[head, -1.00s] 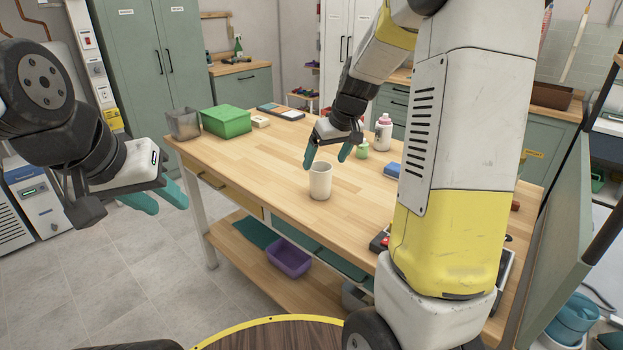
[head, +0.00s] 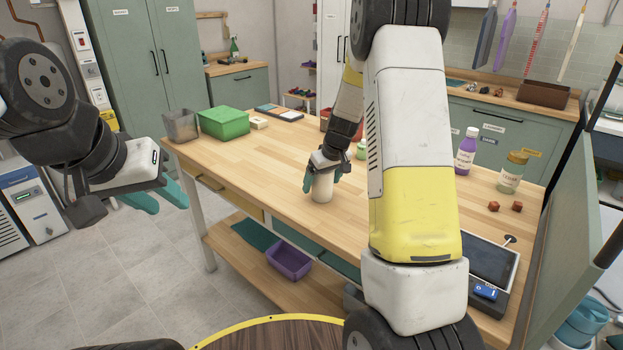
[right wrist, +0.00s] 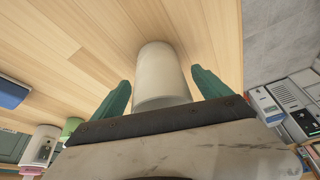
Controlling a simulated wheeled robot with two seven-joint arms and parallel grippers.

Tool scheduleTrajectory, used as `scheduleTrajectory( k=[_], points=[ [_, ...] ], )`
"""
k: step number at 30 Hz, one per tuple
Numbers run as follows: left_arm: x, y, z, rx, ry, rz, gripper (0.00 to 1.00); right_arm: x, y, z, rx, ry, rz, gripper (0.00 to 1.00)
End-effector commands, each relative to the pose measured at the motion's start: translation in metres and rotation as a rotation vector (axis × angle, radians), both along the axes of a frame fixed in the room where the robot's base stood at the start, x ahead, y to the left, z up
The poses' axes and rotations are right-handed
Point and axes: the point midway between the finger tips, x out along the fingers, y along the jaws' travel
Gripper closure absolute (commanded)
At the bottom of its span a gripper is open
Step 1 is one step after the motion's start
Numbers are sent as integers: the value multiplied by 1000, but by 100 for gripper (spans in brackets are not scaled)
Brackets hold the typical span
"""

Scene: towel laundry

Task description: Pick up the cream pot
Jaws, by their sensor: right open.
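The cream pot (head: 322,188) is a plain pale cylinder standing upright on the wooden table (head: 260,170). My right gripper (head: 321,180) is at the pot, with its teal fingers at the pot's upper part in the head view. In the right wrist view the pot (right wrist: 160,75) lies between the two fingers (right wrist: 160,95), with a visible gap on each side. The right gripper is open. My left gripper (head: 160,196) is open and empty, off the table's left edge, over the floor.
A green box (head: 223,122) and a wire bin (head: 181,126) stand at the table's far left. A purple bottle (head: 466,150), a jar (head: 512,172) and a tablet-like device (head: 490,262) are at the right. The tabletop left of the pot is clear.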

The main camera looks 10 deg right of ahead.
Motion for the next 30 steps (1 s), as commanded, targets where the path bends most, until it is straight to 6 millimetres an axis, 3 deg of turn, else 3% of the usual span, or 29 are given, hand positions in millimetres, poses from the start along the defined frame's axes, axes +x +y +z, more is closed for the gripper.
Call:
scheduleTrajectory(
  k=[4,15,23,30],
  points=[
    [0,0,0,0,0,0,64,0,0,0,0,0,0,13],
    [0,0,0,0,0,0,64,0,0,1,1,-1,-1,83],
    [0,0,0,0,0,0,64,0,0,2,1,-1,-1,83],
    [0,0,0,0,0,0,64,0,0,15,1,-2,0,83]
  ],
)
